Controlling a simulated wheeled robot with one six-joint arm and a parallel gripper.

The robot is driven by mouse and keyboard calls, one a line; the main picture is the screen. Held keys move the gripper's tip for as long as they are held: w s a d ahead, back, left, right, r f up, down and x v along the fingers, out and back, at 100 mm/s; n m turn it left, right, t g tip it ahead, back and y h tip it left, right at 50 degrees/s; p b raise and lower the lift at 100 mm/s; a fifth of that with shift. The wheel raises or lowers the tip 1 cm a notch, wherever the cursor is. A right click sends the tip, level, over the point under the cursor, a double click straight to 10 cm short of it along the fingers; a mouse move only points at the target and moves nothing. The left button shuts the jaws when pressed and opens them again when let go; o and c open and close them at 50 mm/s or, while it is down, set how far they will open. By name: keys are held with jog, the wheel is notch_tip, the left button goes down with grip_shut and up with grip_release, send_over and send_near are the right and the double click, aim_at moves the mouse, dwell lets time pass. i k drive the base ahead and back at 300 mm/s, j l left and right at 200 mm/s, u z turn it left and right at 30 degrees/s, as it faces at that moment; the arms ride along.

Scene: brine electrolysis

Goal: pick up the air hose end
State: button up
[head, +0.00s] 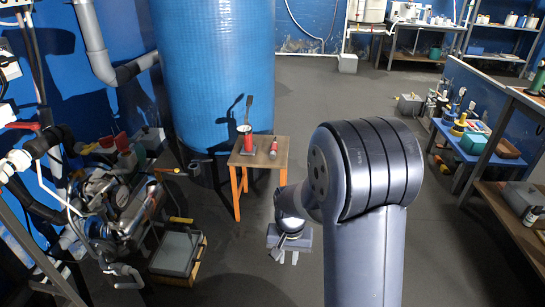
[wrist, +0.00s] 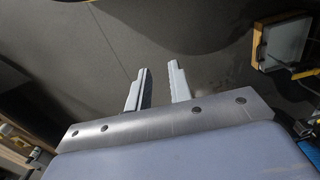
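I cannot pick out the air hose end for certain in either view. My gripper (head: 289,257) hangs low over the grey floor in the head view, right of the small wooden stool. In the wrist view my gripper (wrist: 160,68) has its two pale fingers apart, with only dark floor showing between them. It is open and empty. Thin pale hoses or cables (head: 48,183) run among the machinery at the left of the head view, but no free end is clear there.
The wooden stool (head: 258,160) with orange legs carries red items and stands before the blue tank (head: 216,70). A grey box (head: 178,254) on a yellow base is at lower left, near the pumps. A blue bench (head: 468,150) stands at right.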

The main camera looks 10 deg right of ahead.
aim_at(272, 154)
jog(key=i+l, duration=0.15)
jog(key=i, duration=0.35)
jog(key=i+l, duration=0.2)
jog(key=i, duration=0.3)
jog(key=i+l+u, duration=0.1)
jog(key=i, duration=0.4)
jog(key=i+l, duration=0.25)
jog(key=i, duration=0.25)
jog(key=i+l, duration=0.25)
jog(key=i, duration=0.25)
jog(key=j+u, duration=0.05)
